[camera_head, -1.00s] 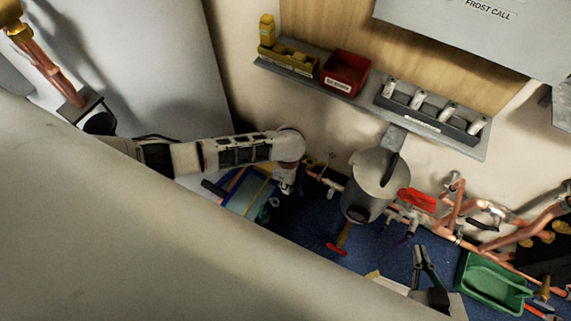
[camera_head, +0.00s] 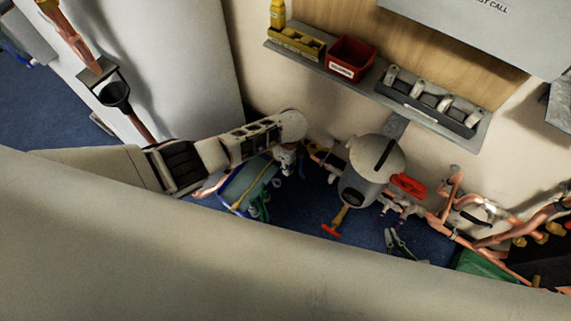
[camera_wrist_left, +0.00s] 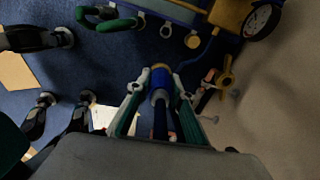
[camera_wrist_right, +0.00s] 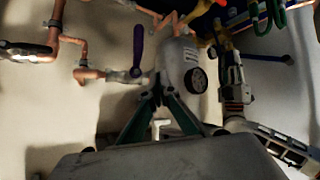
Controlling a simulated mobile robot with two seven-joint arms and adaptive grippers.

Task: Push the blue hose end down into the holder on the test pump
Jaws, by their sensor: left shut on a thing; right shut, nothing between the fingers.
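The blue hose end (camera_wrist_left: 160,84) is between the fingers of my left gripper (camera_wrist_left: 161,80) in the left wrist view. That gripper is shut on it. The test pump (camera_wrist_left: 185,10) shows at the top of that view, beyond the fingers, with a gauge at its right. In the head view the pump (camera_head: 240,187) is partly hidden by my left arm, and my left gripper (camera_head: 286,162) is just right of it. I cannot make out the holder clearly. My right gripper (camera_wrist_right: 158,94) is shut and empty, below the grey vessel in the right wrist view.
The grey vessel (camera_head: 367,175) hangs at the wall, right of my left gripper. Copper pipes (camera_head: 445,220) with a red-handled valve run to the right. A shelf (camera_head: 473,128) carries a red bin (camera_head: 350,58). A green tray (camera_head: 484,264) is at lower right. Blue floor lies below.

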